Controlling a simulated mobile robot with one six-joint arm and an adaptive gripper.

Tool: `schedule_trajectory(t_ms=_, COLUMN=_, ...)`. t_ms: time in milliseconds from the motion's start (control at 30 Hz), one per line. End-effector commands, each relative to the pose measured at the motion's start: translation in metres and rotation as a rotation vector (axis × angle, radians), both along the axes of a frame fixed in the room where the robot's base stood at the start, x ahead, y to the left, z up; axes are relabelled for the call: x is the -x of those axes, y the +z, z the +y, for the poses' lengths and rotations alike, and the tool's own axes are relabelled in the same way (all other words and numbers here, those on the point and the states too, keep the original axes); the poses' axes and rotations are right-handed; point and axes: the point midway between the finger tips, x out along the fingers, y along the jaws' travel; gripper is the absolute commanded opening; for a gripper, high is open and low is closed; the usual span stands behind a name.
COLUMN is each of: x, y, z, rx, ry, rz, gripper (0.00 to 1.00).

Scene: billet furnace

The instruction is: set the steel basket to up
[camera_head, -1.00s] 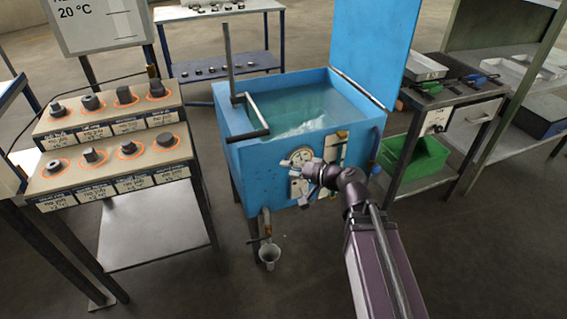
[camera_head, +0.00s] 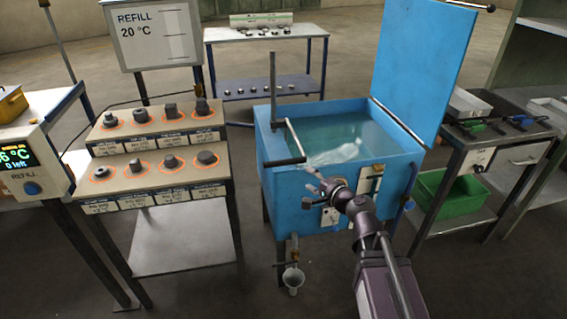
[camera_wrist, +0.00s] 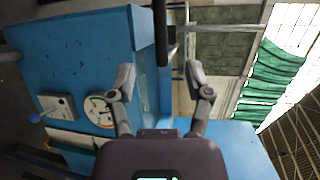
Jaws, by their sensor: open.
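The steel basket itself cannot be made out; a pale, blurred patch shows in the water of the blue tank (camera_head: 320,207). A lever with a black grip (camera_head: 285,162) reaches over the tank's front left rim, beside an upright steel post (camera_head: 273,85). My gripper (camera_head: 316,182) is open and empty in front of the tank's front wall, just below and right of the grip. In the wrist view its fingers (camera_wrist: 160,76) are spread, and a dark bar (camera_wrist: 160,22) lies ahead between them, apart from both fingertips.
The tank's blue lid (camera_head: 425,60) stands open at the back right. A dial (camera_wrist: 98,110) is on the tank front. A small cup (camera_head: 293,280) hangs under the drain tap. A stand of dark samples (camera_head: 155,180) is left; a bench with a green bin (camera_head: 455,195) is right.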

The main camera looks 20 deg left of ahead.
Motion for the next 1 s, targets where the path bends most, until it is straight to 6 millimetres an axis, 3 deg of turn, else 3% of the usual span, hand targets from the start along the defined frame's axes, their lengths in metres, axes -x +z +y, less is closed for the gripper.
schedule_trajectory(t_ms=467, x=-0.011, y=-0.004, z=0.013, rx=0.001, ry=0.001, rz=-0.001, gripper=0.65)
schedule_trajectory(t_ms=1000, x=-0.056, y=-0.018, z=0.075, rx=0.002, ry=0.002, rz=-0.001, gripper=0.65)
